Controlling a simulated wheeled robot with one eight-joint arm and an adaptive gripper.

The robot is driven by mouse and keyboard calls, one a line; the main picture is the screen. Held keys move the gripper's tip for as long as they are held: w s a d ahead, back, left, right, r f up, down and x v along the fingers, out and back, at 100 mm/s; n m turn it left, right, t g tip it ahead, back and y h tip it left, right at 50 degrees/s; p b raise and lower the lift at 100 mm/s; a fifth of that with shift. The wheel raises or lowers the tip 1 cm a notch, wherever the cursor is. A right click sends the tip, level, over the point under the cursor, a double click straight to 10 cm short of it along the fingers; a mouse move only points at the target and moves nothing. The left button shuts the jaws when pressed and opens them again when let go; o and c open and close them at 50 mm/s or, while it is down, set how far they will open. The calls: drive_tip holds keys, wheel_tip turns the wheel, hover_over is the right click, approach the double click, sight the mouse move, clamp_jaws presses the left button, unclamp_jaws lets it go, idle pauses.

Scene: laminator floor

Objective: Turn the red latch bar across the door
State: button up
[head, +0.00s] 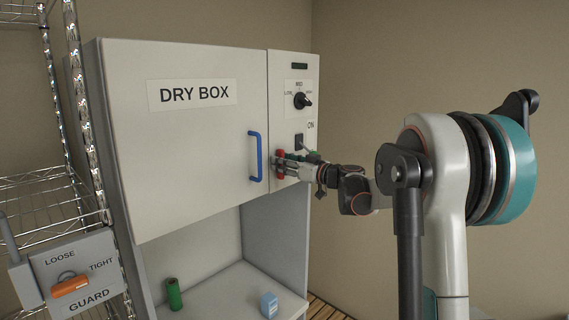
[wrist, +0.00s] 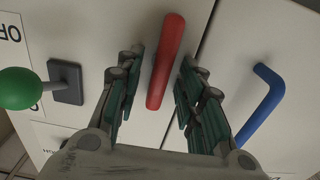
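The red latch bar (wrist: 166,62) shows in the wrist view on the side panel, next to the seam with the door (head: 190,110). It lies roughly along the seam, not across the door. In the head view only bits of the red bar (head: 281,153) show past my fingers. My gripper (wrist: 160,85) is open, with one finger on each side of the bar and a visible gap to each. In the head view my gripper (head: 284,165) is at the panel, right of the blue handle (head: 255,156). The bar's pivot is not clear.
The blue handle (wrist: 262,105) is close to my right finger in the wrist view. A green-knobbed lever (wrist: 20,88) is at the left there. A black dial (head: 302,100) is above on the panel. A green cylinder (head: 174,294) and a blue-white block (head: 269,304) stand below.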

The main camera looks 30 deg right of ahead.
clamp_jaws()
drive_tip(key=shift+m, duration=0.3)
drive_tip(key=shift+w+d+f+m+b, duration=0.15)
drive_tip(key=shift+m+b, duration=1)
drive_tip(key=shift+m, duration=1.7)
drive_tip(key=shift+s+d+f+m+b, duration=0.15)
drive_tip(key=shift+m+b, duration=1.05)
drive_tip(key=shift+m, duration=1.7)
drive_tip(key=shift+w+d+f+m+b, duration=0.2)
drive_tip(key=shift+m+b, duration=0.95)
drive_tip(key=shift+m, duration=1.7)
